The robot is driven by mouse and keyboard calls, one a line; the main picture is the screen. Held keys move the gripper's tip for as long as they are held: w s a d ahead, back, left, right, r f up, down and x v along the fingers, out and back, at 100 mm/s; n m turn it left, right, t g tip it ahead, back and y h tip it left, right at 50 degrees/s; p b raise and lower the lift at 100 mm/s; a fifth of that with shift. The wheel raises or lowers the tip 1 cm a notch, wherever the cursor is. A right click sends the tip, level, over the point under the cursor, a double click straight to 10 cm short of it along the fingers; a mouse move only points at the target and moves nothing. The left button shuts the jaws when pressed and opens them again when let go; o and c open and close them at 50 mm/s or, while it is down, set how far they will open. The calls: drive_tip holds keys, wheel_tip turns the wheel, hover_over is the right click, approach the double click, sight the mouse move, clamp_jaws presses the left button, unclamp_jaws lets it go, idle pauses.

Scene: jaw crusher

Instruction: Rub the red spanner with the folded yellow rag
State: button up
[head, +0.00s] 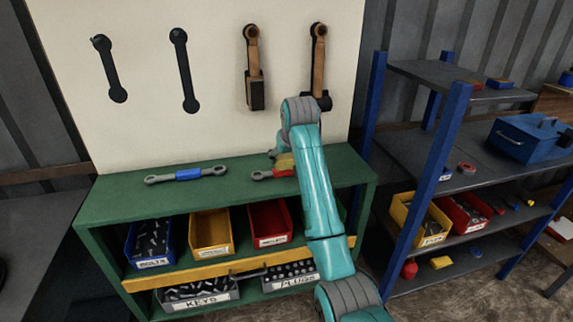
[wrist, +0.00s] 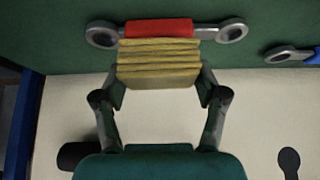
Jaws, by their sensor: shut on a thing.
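The red spanner (head: 262,175) lies on the green bench top, with grey ring ends and a red middle; my arm hides part of it. In the wrist view the red spanner (wrist: 158,28) shows both ring ends. The folded yellow rag (head: 285,162) is partly hidden by my arm. In the wrist view the layered rag (wrist: 158,64) sits between my fingers, and its edge overlaps the near edge of the red handle. I cannot tell whether they press together. My gripper (wrist: 160,86) is shut on the rag, just beside the spanner.
A blue-handled spanner (head: 188,174) lies on the bench (head: 120,203) to the left, with bare top between. Tools hang on the pale board (head: 215,110) behind. Labelled bins, including a yellow one (head: 210,232), stand below. A blue-posted shelf (head: 440,140) stands at right.

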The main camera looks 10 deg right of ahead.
drive_tip(key=shift+s+r, duration=0.1)
drive_tip(key=shift+r, duration=2.7)
